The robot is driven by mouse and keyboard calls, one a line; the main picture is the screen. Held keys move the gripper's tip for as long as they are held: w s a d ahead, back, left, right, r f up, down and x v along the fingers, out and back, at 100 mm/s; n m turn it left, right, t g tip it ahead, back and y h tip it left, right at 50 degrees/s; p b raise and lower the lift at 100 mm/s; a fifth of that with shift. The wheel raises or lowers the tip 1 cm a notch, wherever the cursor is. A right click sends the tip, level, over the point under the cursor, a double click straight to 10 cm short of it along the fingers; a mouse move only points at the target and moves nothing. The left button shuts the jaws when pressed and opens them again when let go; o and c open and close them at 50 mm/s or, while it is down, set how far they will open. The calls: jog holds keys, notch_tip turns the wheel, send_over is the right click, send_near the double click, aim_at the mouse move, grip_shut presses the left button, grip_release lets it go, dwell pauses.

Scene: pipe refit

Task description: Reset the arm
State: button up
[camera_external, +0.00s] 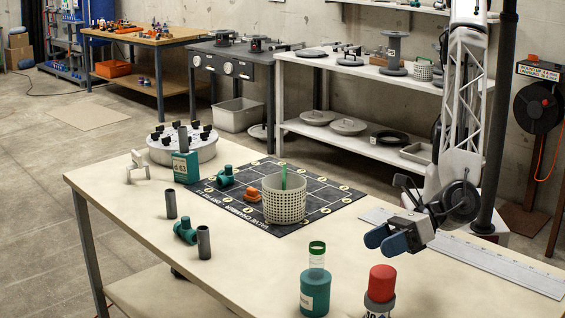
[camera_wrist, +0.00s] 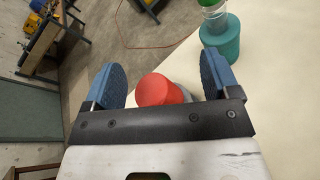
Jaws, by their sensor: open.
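My gripper (camera_external: 388,236) is at the right side of the table, above its surface. Its two blue finger pads are apart with nothing between them; they also show spread in the wrist view (camera_wrist: 163,82). My arm comes down from the upper right. The red cap of a bottle (camera_external: 382,284) stands just in front of and below my gripper. In the wrist view the red cap (camera_wrist: 160,91) appears between and beyond the fingers, and I see no contact.
A teal bottle (camera_external: 315,285) stands at the front. A mesh basket (camera_external: 284,204) and pipe fittings are on a black mat (camera_external: 331,190). Grey pipes (camera_external: 204,243) and a teal fitting (camera_external: 185,231) stand left. A metal ruler (camera_external: 505,267) lies right. The table's centre is clear.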

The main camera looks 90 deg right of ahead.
jog(key=w+d+r+m+t+h, duration=0.25)
jog(key=w+d+r+m, duration=0.25)
jog(key=w+d+r, duration=0.4)
jog(key=w+d+r+m+t+h, duration=0.1)
jog(key=w+d+r+m+h, duration=0.2)
jog(key=w+d+r+m, duration=0.55)
jog(key=w+d+r+m+g+h, duration=0.2)
jog(key=w+d+m+h, duration=0.15)
jog(key=d, duration=0.75)
jog(key=w+d+r+m+g+h, duration=0.2)
jog(key=w+d+h, duration=0.15)
jog(key=d, duration=0.85)
jog(key=s+d+f+m+g, duration=0.1)
jog(key=s+d+m+g, duration=0.4)
jog(key=d, duration=0.8)
jog(key=s+d+f+m+g, duration=0.1)
jog(key=s+d+m+g, duration=0.2)
jog(key=s+d, duration=0.7)
jog(key=s+d+f+m+g+y, duration=0.1)
jog(key=s+d+f+m+y, duration=0.1)
jog(key=s+d, duration=0.4)
jog(key=s+d+f+m+g+y, duration=0.2)
jog(key=s+d+m+y, duration=0.3)
jog(key=s, duration=0.6)
jog(key=shift+s+d+f+m, duration=0.3)
jog(key=shift+d+m, duration=0.25)
jog(key=shift+m, duration=0.55)
